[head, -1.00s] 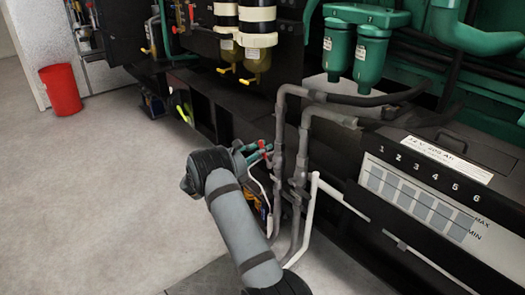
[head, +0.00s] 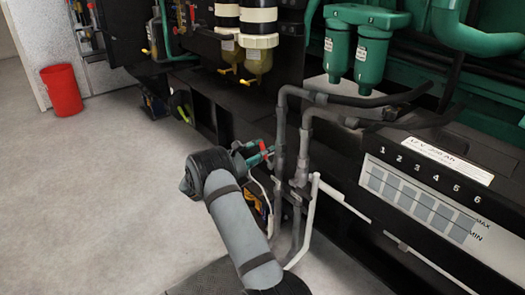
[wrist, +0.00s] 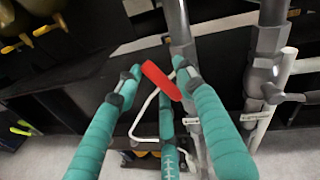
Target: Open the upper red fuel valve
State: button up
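A red valve lever (wrist: 160,81) lies slanted beside a grey vertical pipe (wrist: 183,40) in the wrist view. Only a small bit of red (head: 270,149) shows in the head view, at the fingertips. My gripper (wrist: 158,72) has teal fingers spread apart, one on each side of the lever. The lever's lower right end is close to the right finger; I cannot tell if they touch. A gap shows between the left finger and the lever. In the head view my gripper (head: 262,155) is beside the grey pipes. The valve body is mostly hidden by the fingers.
A second grey pipe (wrist: 262,70) with a side fitting stands right of the lever. A white pipe (head: 311,215) runs down in front. The battery box (head: 420,190) is at right. Yellow-bottomed filters (head: 259,62) hang above. Open floor (head: 90,190) lies left.

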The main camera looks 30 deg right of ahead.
jog(key=v, duration=1.1)
jog(key=shift+a, duration=0.25)
jog(key=shift+s, duration=0.1)
jog(key=shift+c, duration=0.3)
